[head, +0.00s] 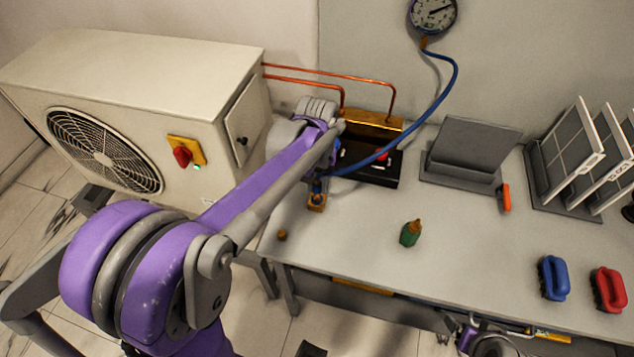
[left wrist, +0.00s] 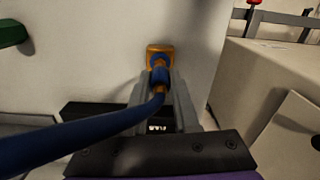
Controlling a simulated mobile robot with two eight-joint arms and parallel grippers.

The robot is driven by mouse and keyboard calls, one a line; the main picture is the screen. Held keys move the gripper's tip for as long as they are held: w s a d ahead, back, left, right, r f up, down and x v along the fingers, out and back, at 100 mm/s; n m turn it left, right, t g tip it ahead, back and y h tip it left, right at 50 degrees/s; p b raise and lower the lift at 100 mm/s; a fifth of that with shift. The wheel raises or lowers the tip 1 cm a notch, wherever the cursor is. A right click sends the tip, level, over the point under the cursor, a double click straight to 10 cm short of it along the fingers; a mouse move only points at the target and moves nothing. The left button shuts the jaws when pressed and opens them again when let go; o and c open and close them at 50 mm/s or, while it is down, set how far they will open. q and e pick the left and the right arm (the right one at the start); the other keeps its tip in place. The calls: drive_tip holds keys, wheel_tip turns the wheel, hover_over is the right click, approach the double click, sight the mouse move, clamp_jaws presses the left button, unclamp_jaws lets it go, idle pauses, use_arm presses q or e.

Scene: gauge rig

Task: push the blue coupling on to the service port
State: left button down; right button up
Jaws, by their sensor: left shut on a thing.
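The blue coupling (left wrist: 160,76) is at the end of the blue hose (left wrist: 80,138). My left gripper (left wrist: 162,88) is shut on it. The brass service port (left wrist: 160,48) lies just beyond the coupling in the left wrist view, roughly in line with it. A blue part shows at the port's mouth; I cannot tell whether the coupling touches the port or is seated.
The hose runs up to a round gauge (head: 433,14) on the wall. A black tray (head: 378,172) and brass manifold (head: 372,124) lie behind my gripper. A green brass-tipped piece (head: 410,234) and a small brass piece (head: 282,235) stand on the table (head: 470,235). The front middle is mostly clear.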

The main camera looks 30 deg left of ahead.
use_arm(q)
drive_tip(key=shift+f+b, duration=0.6)
drive_tip(key=shift+f, duration=0.4)
drive_tip(key=shift+f, duration=0.2)
idle(0.5)
drive_tip(key=shift+c, duration=1.3)
unclamp_jaws()
wheel_tip(320, 180, up, 11)
drive_tip(key=shift+f+p, duration=0.1)
drive_tip(key=shift+p, duration=0.2)
